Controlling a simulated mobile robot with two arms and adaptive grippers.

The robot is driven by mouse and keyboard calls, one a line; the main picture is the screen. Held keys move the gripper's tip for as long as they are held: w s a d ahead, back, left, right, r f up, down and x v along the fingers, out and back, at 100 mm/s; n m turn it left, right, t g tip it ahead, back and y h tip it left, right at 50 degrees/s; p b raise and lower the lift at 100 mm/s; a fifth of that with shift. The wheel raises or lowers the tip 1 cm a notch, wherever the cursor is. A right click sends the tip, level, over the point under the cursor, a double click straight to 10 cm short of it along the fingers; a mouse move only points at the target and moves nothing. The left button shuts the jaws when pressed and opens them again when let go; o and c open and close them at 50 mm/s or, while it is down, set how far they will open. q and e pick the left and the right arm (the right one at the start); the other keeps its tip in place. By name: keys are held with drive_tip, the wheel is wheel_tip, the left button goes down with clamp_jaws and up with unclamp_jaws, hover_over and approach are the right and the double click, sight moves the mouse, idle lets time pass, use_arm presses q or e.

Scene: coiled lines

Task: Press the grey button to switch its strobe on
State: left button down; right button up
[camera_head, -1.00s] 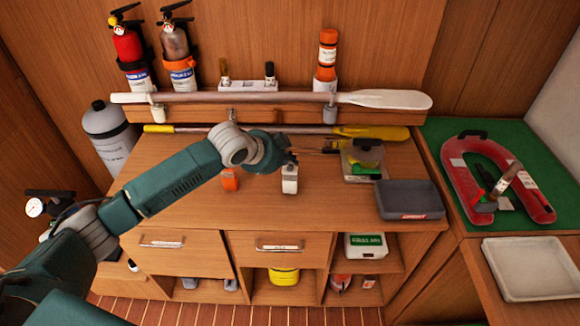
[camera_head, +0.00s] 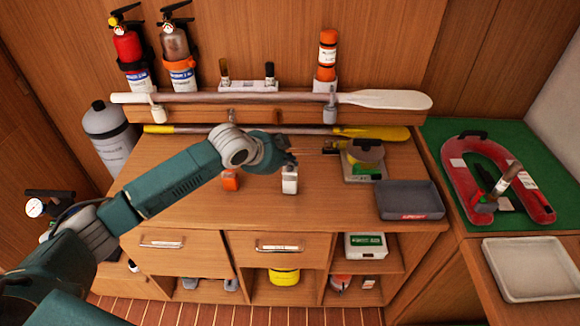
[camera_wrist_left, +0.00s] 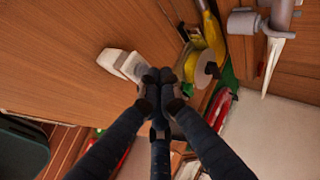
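A small whitish-grey device (camera_head: 290,183) stands on the wooden worktop, and a similar orange one (camera_head: 230,180) stands to its left. A separate grey button cannot be made out on either. My left gripper (camera_head: 292,162) is right at the top of the whitish device and partly hides it. In the left wrist view, my dark fingers (camera_wrist_left: 160,84) are drawn together with nothing seen between them. The pale device (camera_wrist_left: 124,64) shows just beyond the fingertips there, and I cannot tell whether they touch it. My right gripper is not in view.
A dark grey tray (camera_head: 410,214) and a scale-like device (camera_head: 363,176) with a yellow item sit to the right. A white-bladed paddle (camera_head: 385,99) and a yellow-bladed paddle (camera_head: 372,133) lie along the back. The worktop's front middle is clear.

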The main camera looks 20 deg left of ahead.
sight(290, 172)
use_arm(q)
drive_tip(key=shift+f, duration=0.55)
idle(0.4)
drive_tip(key=shift+r, duration=0.1)
drive_tip(key=shift+r+p, duration=0.6)
drive_tip(key=shift+p, duration=0.3)
drive_tip(key=shift+r, duration=0.1)
wheel_tip(290, 172, up, 6)
drive_tip(key=p, duration=0.5)
drive_tip(key=shift+p, duration=0.3)
